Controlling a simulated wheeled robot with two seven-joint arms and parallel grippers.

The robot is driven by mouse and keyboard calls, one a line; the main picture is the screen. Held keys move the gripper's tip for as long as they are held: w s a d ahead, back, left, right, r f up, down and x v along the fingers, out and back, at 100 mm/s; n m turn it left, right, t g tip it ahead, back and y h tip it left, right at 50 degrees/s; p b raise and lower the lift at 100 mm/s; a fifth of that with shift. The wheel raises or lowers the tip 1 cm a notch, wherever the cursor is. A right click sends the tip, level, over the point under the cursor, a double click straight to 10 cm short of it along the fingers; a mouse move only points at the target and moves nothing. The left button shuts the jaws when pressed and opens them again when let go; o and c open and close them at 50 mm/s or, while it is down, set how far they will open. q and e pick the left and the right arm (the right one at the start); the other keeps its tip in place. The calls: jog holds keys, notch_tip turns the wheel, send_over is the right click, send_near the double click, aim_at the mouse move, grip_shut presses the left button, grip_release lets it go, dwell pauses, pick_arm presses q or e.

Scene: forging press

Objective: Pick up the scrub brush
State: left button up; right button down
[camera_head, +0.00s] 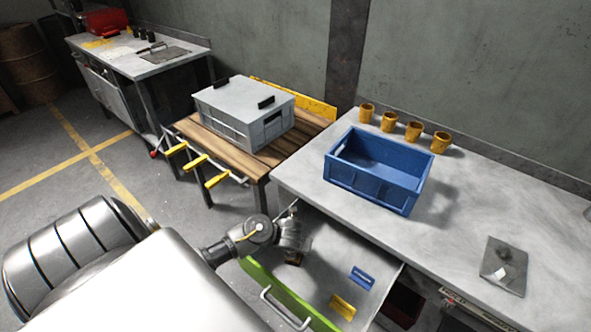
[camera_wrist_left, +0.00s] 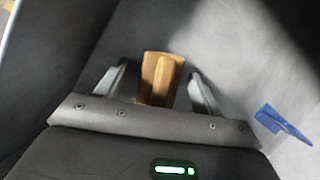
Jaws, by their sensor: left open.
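An open drawer (camera_head: 322,262) with a green front hangs below the grey workbench. My left gripper (camera_head: 291,246) is inside it, near its left side, pointing down. In the left wrist view, a tan-brown, wooden-looking block (camera_wrist_left: 161,78), which seems to be the scrub brush, lies on the drawer floor. It shows between the two spread fingers of my left gripper (camera_wrist_left: 158,88), with gaps on both sides. I cannot tell how far below the fingertips it is. In the head view a small dark brown part of it (camera_head: 293,259) shows below the gripper. Its bristles are not clearly visible. My right gripper is not in view.
A blue item (camera_head: 362,277) and a yellow item (camera_head: 342,307) lie in the drawer to the right. The drawer walls and bench edge are close around my arm. A blue crate (camera_head: 375,190), several orange cups (camera_head: 413,131) and a grey plate (camera_head: 503,268) are on the bench.

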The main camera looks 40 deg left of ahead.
pick_arm(q)
jog(key=shift+c, duration=0.7)
jog(key=c, duration=1.1)
notch_tip(320, 180, up, 10)
jog(key=p, duration=0.7)
